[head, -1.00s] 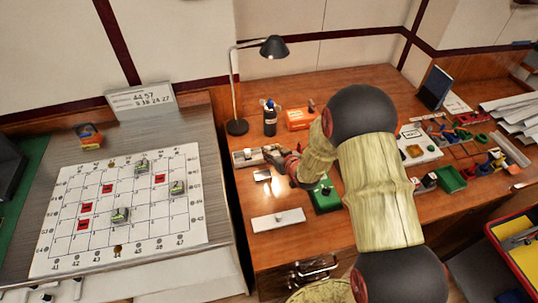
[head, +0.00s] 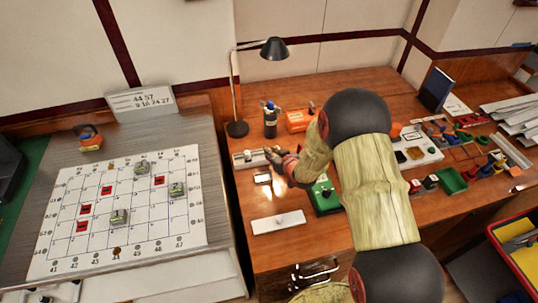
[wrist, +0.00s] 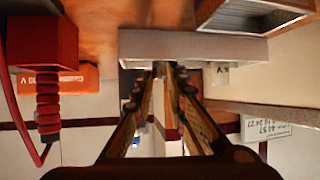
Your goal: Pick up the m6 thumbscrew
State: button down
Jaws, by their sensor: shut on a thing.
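My gripper (head: 272,155) is at the right end of a long pale grey block (head: 245,160) near the back left of the wooden desk. In the wrist view, my gripper's fingers (wrist: 166,68) come together at the near edge of the same grey block (wrist: 225,46). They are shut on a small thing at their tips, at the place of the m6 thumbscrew. The thumbscrew is mostly hidden between the fingertips and too small to make out clearly. I cannot tell whether it is clear of the block.
A black desk lamp (head: 236,129) and a dark bottle (head: 270,122) stand behind the block. An orange box (head: 298,120) is to their right. A green block (head: 325,198) and a white plate (head: 279,222) lie nearer. A red object (wrist: 45,45) is left in the wrist view.

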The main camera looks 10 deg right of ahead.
jog(key=shift+r, duration=0.1)
dwell(0.3)
jog(key=shift+r, duration=0.55)
notch_tip(320, 180, up, 2)
jog(key=shift+r+p, duration=0.2)
jog(key=shift+p, duration=0.4)
jog(key=a+p+v, duration=0.1)
jog(key=p+v, duration=0.1)
jog(key=v, duration=0.6)
jog(key=a+r+p+v, duration=0.1)
jog(key=a+p+v, duration=0.1)
jog(key=v, duration=0.6)
jog(key=shift+s+r, duration=0.2)
jog(key=shift+r, duration=0.1)
